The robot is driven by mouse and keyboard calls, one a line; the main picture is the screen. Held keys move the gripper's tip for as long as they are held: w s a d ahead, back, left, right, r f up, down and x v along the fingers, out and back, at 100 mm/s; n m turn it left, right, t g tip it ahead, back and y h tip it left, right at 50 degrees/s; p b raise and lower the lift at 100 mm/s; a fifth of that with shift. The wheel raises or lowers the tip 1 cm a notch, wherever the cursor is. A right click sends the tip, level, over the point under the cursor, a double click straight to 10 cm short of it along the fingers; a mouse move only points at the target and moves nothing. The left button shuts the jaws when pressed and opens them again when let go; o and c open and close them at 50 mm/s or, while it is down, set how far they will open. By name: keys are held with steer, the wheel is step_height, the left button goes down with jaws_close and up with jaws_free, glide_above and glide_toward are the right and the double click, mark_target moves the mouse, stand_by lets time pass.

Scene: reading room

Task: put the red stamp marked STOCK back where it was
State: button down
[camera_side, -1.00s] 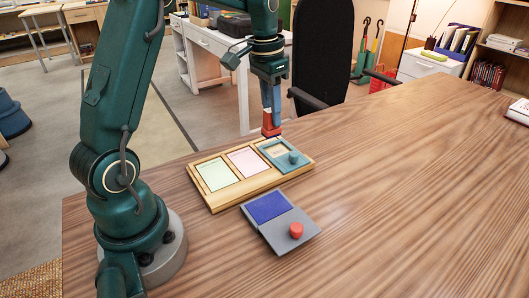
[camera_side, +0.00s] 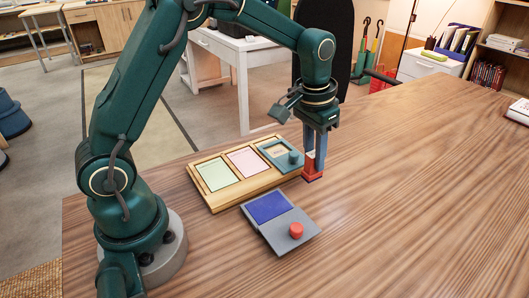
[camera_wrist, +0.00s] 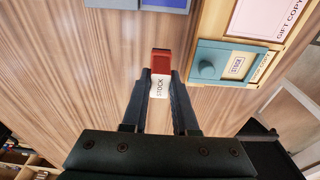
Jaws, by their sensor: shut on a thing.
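My gripper (camera_side: 317,150) is shut on the red stamp (camera_side: 312,174) and holds it upright just right of the wooden tray (camera_side: 222,205). In the wrist view the stamp (camera_wrist: 161,62) sits between the fingertips (camera_wrist: 160,82), its white label reading STOCK. Its red end is low, near the table; I cannot tell whether it touches. The tray holds a green card (camera_side: 215,175), a pink card (camera_side: 246,161) and, at the end nearest the stamp, a teal frame (camera_side: 268,147) with a knob. A card printed STOCK (camera_wrist: 237,67) shows in the frame's window.
A grey ink pad case (camera_side: 275,237) with a blue pad (camera_side: 268,207) and a red knob (camera_side: 296,230) lies in front of the tray. A black chair (camera_side: 340,40) stands behind the table edge.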

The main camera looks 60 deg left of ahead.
mark_target(313, 171)
steer(key=shift+f, duration=2.05)
steer(key=shift+f, duration=0.2)
steer(key=c, duration=0.7)
jaws_free()
steer(key=shift+r, duration=0.1)
